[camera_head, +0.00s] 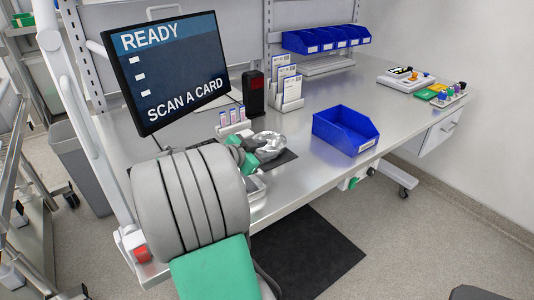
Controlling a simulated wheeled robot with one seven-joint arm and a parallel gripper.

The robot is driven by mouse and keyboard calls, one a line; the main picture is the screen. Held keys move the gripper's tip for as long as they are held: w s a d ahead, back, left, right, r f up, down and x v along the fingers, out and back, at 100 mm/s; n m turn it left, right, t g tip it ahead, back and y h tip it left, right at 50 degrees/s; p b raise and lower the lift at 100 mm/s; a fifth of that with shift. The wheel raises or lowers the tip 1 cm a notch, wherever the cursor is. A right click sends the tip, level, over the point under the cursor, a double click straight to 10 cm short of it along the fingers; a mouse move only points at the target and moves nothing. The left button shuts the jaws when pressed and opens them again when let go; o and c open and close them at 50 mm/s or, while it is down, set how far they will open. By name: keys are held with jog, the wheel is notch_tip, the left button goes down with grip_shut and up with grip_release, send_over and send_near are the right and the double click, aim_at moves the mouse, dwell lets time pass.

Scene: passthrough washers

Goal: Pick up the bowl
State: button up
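A shiny silver rounded thing (270,146), which looks like a metal bowl, sits on the steel workbench at the edge of a dark mat (283,159). My grey and green arm comes up from the lower left and covers the bench just left of it. My gripper (247,152) is at the arm's far end, close against the left side of the silver thing in this view. The fingers are small and mostly hidden by the arm, so I cannot tell whether they touch it or are open or shut.
A blue bin (346,129) stands right of the mat. Blue bins hang on the back rail. The bench (315,94) is clear around the blue bin.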

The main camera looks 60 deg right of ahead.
aim_at(279, 150)
jog(key=p+x, duration=0.1)
jog(key=x, duration=0.6)
jog(key=shift+f, duration=0.2)
jog(key=shift+s, duration=0.1)
grip_shut()
